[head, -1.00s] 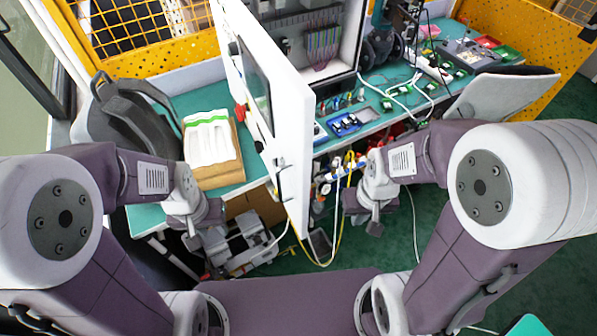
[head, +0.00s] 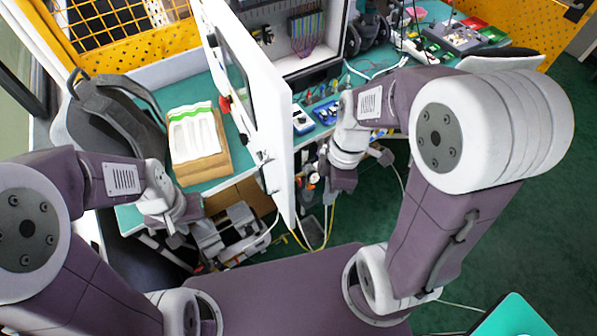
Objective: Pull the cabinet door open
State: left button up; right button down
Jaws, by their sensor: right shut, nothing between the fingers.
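The white cabinet door (head: 268,125) stands swung out from the grey cabinet (head: 300,60), and its free edge points toward me. A small handle or latch shows on its left face (head: 262,160). My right gripper (head: 341,190) is shut and empty, to the right of the door on its inner side. It appears apart from the door, though the depth gap is hard to judge. My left gripper (head: 178,228) is low at the left, away from the door and near the bench's front edge. Its fingers are too small and turned to read.
A white and green tray on a brown box (head: 198,150) and a black backpack-like item (head: 115,110) sit left of the door. Hoses hang below the door.

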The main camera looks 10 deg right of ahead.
jog(key=w+d+r+n+y+p, duration=0.1)
jog(key=w+r+n+p, duration=0.25)
jog(key=r, duration=0.25)
jog(key=w+r+n+y+p, duration=0.1)
jog(key=w+r+n+p, duration=0.2)
jog(key=r, duration=0.4)
jog(key=s+a+f+m+p, duration=0.1)
jog(key=s+a+f+p, duration=0.1)
jog(key=a+f+p, duration=0.2)
jog(key=a+x, duration=0.1)
jog(key=x, duration=0.5)
jog(key=shift+w+a, duration=0.3)
jog(key=shift+a, duration=0.05)
jog(key=shift+d+f, duration=0.1)
jog(key=shift+f, duration=0.1)
